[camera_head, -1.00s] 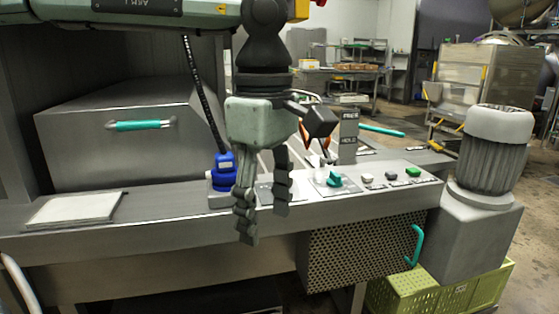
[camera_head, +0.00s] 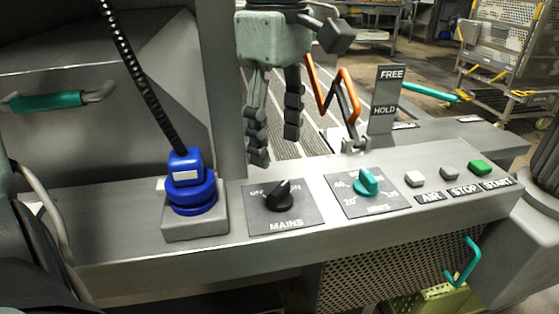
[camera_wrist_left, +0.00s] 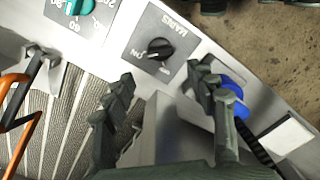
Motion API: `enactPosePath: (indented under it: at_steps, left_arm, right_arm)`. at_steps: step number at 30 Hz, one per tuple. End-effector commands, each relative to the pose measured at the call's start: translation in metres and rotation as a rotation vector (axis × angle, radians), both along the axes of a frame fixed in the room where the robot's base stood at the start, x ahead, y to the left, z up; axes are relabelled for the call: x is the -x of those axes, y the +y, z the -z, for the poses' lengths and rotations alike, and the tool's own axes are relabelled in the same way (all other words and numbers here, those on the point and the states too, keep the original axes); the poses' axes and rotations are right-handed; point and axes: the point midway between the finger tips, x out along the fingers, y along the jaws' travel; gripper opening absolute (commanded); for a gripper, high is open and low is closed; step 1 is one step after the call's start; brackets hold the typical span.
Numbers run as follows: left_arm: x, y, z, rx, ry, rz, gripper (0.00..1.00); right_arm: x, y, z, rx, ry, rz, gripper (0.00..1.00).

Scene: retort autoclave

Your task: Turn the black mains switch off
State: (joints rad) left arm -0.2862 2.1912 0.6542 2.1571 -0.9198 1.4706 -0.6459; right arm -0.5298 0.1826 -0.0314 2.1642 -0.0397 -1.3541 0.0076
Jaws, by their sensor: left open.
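The black mains switch (camera_head: 280,196) is a knob on a grey MAINS plate, with OFF at its left and ON at its right. Its pointer leans up and right, toward ON. In the left wrist view the knob (camera_wrist_left: 158,49) shows just beyond the fingertips. My left gripper (camera_head: 275,145) is open and empty, its fingers pointing down, higher in the head view than the knob and apart from it. In the left wrist view its two fingers (camera_wrist_left: 163,80) stand wide apart, with the knob showing between and past them. My right gripper is not seen.
A blue plug (camera_head: 190,185) with a black cable stands left of the switch. A teal timer knob (camera_head: 367,182) is at its right, then white, grey and green buttons (camera_head: 480,167). An orange linkage (camera_head: 335,95) and a FREE/HOLD plate (camera_head: 386,100) stand behind the panel.

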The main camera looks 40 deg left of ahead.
Motion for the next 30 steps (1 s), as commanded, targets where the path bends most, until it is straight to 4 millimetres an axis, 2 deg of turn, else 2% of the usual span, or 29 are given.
enactPosePath:
  at_steps: [15,19,26,27,30]
  left_arm:
    - [0.001,0.0,0.069,0.0,0.002,-0.001,0.57]
    - [0.001,0.0,0.076,0.001,0.0,-0.001,0.57]
    - [0.0,0.0,0.077,0.001,-0.001,-0.002,0.57]
    - [0.0,0.0,0.077,0.001,-0.001,-0.002,0.56]
    - [0.0,0.0,0.077,0.001,-0.001,-0.002,0.43]
  right_arm:
    - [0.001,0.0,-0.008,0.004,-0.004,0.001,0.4]
    - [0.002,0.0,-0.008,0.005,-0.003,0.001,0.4]
    - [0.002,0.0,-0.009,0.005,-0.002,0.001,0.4]
    - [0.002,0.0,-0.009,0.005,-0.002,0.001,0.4]
    - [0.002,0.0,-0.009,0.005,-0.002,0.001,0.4]
